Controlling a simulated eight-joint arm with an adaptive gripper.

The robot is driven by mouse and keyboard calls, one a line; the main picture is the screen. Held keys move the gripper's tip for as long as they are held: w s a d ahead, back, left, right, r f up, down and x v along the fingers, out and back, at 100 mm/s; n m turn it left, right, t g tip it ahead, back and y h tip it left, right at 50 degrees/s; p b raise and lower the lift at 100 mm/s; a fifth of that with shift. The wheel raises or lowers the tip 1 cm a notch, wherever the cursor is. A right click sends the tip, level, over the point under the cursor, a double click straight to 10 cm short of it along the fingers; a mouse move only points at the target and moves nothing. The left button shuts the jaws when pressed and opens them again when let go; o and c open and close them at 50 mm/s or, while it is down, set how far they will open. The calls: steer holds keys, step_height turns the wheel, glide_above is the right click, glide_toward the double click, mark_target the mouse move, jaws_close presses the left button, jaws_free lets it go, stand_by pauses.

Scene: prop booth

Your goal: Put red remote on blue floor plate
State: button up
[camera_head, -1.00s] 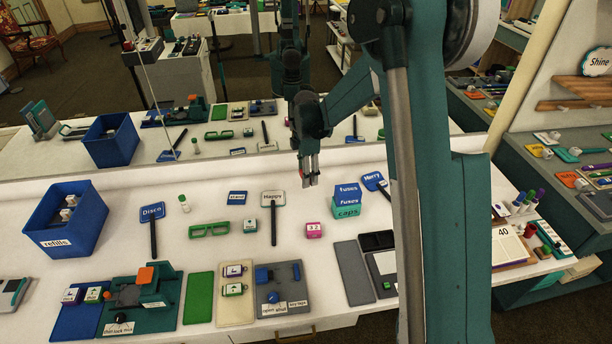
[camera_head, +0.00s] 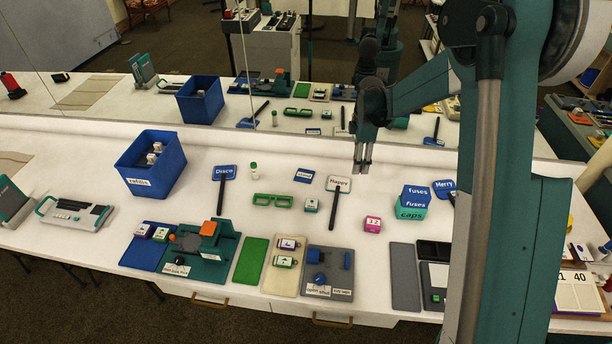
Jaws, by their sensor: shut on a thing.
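My gripper (camera_head: 362,165) is over the back part of the white table, above and to the right of the "Happy" sign. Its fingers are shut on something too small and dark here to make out. I cannot pick out a red remote on the table. A flat blue plate (camera_head: 140,260) lies at the front left, beside the teal device. Two small labelled pieces, one purple (camera_head: 142,230) and one green (camera_head: 161,234), sit on its far part. My gripper is well to the right of this plate and above the table.
A teal device (camera_head: 205,268) with an orange block stands right of the blue plate. A green plate (camera_head: 251,260), a beige plate and grey plates follow. A tall blue bin (camera_head: 150,170) stands behind. Stacked boxes (camera_head: 412,203) are at right. A mirror backs the table.

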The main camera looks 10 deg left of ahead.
steer(key=m, duration=0.2)
glide_above(304, 175)
steer(key=shift+d+r, duration=0.1)
steer(key=shift+r, duration=0.25)
steer(key=shift+f, duration=3.15)
steer(key=shift+f, duration=0.1)
steer(key=shift+f+b, duration=0.35)
steer(key=shift+f, duration=1.4)
steer(key=shift+f, duration=0.15)
steer(key=o, duration=0.9)
